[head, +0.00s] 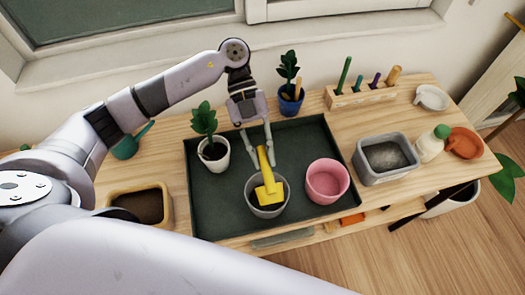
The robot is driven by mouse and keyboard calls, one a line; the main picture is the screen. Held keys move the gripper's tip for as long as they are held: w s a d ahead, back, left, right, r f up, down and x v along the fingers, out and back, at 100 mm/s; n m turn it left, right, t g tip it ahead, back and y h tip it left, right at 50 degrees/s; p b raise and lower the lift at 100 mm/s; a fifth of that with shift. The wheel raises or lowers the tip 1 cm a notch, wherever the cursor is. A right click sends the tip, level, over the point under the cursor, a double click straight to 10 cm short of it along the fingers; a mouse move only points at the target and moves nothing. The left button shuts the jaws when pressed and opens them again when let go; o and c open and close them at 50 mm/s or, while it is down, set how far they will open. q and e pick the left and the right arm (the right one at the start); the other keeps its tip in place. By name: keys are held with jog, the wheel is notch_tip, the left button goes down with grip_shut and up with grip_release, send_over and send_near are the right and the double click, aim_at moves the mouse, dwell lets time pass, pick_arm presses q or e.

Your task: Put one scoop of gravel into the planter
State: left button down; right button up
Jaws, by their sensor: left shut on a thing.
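My left gripper (262,157) is shut on the handle of a yellow scoop (268,190). The scoop points down, its head over the mouth of a round grey pot (268,211) with a dark inside. I cannot tell whether the scoop's head touches the pot or what it holds. A pink pot (327,181) stands to the right of the grey pot. A grey rectangular tub (372,178) with grey contents that look like gravel stands farther right, outside the dark tray. Which pot is the planter is not marked. My right gripper is not in view.
The dark tray (218,222) also holds a white pot with a plant (214,160). A tan tub of soil (160,193) is at left. Behind are a blue pot (291,104) and a tool rack (362,97). A white bottle (430,148) and terracotta dish (465,143) stand at right.

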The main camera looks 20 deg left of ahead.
pick_arm(q)
jog(key=shift+r+t+y+p, duration=0.6)
jog(key=shift+r+t+p, duration=0.25)
jog(key=shift+p, duration=0.2)
jog(key=shift+t+y, duration=0.4)
jog(key=shift+t, duration=0.15)
jog(key=shift+s+f+t+y, duration=0.1)
jog(key=shift+t+y, duration=0.2)
jog(key=shift+t, duration=0.1)
jog(key=shift+r+m+t+y+p, duration=0.2)
jog(key=shift+m+t+y+p, duration=0.1)
jog(key=shift+t+y+p, duration=0.25)
jog(key=shift+t, duration=0.55)
jog(key=shift+r+t+y+b, duration=0.3)
jog(key=shift+t+y+b, duration=0.55)
jog(key=shift+t, duration=0.15)
jog(key=t+y+b, duration=0.1)
jog(key=t+b, duration=0.1)
jog(key=b, duration=0.1)
jog(key=shift+r+t+y+b, duration=0.15)
jog(key=shift+t+y+b, duration=0.2)
jog(key=shift+t+y, duration=0.05)
jog(key=shift+r+t+y, duration=0.4)
jog(key=shift+r+t, duration=0.05)
jog(key=shift+t, duration=0.15)
